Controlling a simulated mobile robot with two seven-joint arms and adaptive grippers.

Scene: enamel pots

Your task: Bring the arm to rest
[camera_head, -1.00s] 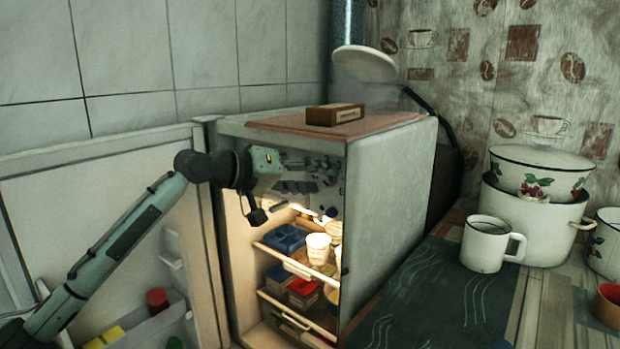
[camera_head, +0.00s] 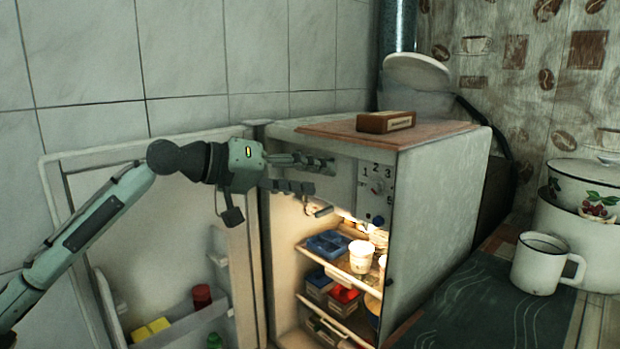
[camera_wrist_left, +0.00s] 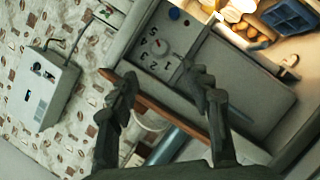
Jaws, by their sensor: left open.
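My left gripper (camera_head: 322,177) is open and empty. It is in front of the upper left part of the open fridge (camera_head: 437,205), at the height of the freezer panel. In the left wrist view its two fingers (camera_wrist_left: 163,84) are spread apart with nothing between them. The fridge's dial (camera_head: 377,186) with numbers shows to the right of the fingers, and it also shows in the wrist view (camera_wrist_left: 158,47). My left arm comes in from the left, in front of the open fridge door (camera_head: 180,235). My right gripper is not in view.
A brown box (camera_head: 386,121) lies on the fridge top. Lit shelves hold a white cup (camera_head: 361,256), a blue tray (camera_head: 327,243) and several packages. A white mug (camera_head: 540,264) and pots (camera_head: 583,240) stand on the counter at right. A tiled wall is behind.

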